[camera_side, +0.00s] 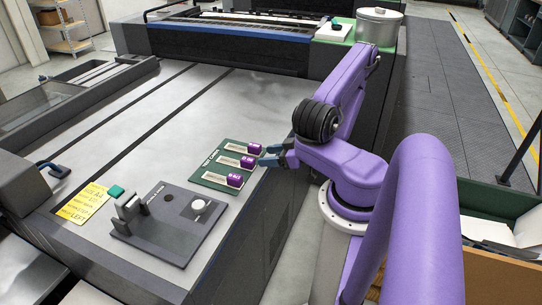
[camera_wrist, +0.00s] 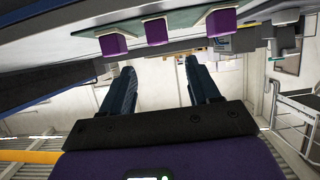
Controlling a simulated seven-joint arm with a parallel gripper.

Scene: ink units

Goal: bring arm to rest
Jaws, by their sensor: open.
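My gripper (camera_side: 275,156) is at the right edge of the grey table, beside the green board and close to its purple-ended units. In the wrist view my gripper (camera_wrist: 159,70) shows two dark fingers spread apart with nothing between them. Three purple-ended ink units lie in a row on the green board (camera_side: 211,177): a far one (camera_side: 254,149), a middle one (camera_side: 248,162) and a near one (camera_side: 235,180). In the wrist view their purple ends (camera_wrist: 156,32) show above the fingers, apart from them. My arm is folded low beside the table.
A lidded metal pot (camera_side: 378,26) stands behind my arm. The table's middle is clear.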

